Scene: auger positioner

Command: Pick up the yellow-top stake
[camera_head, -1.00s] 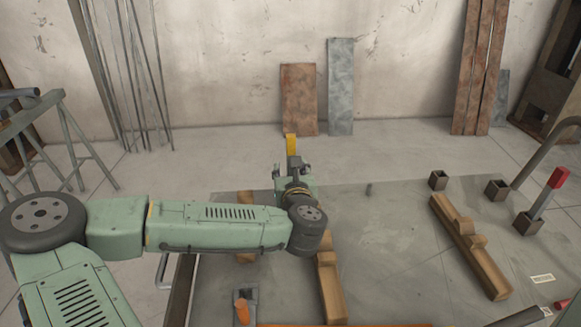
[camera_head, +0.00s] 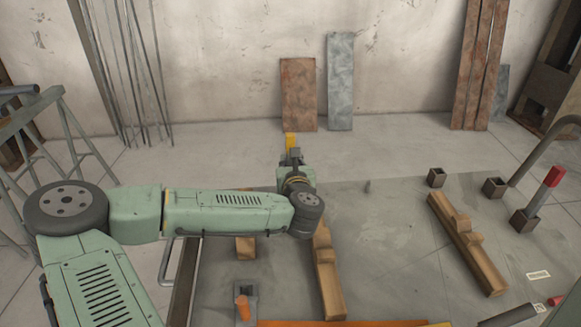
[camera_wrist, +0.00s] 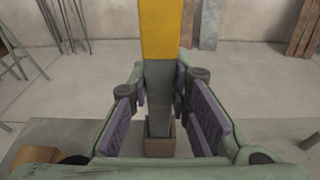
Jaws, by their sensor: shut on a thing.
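The yellow-top stake (camera_head: 290,140) stands upright at the far edge of the grey table. The wrist view shows its yellow top (camera_wrist: 161,30) and dark grey shaft. Its lower end is in a brown square socket (camera_wrist: 160,148), at least partly; how deep I cannot tell. My gripper (camera_head: 294,156) is shut on the stake's shaft below the yellow part. In the wrist view my gripper's (camera_wrist: 162,85) purple-padded fingers are on both sides of the shaft. In the head view my gripper hides the shaft and socket.
A red-top stake (camera_head: 551,178) stands in a socket (camera_head: 524,221) at the right. Two empty sockets (camera_head: 436,178) (camera_head: 494,188) are near it. Wooden blocks (camera_head: 468,245) (camera_head: 327,275) lie on the table (camera_head: 385,260). An orange-handled item (camera_head: 243,305) is at the front.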

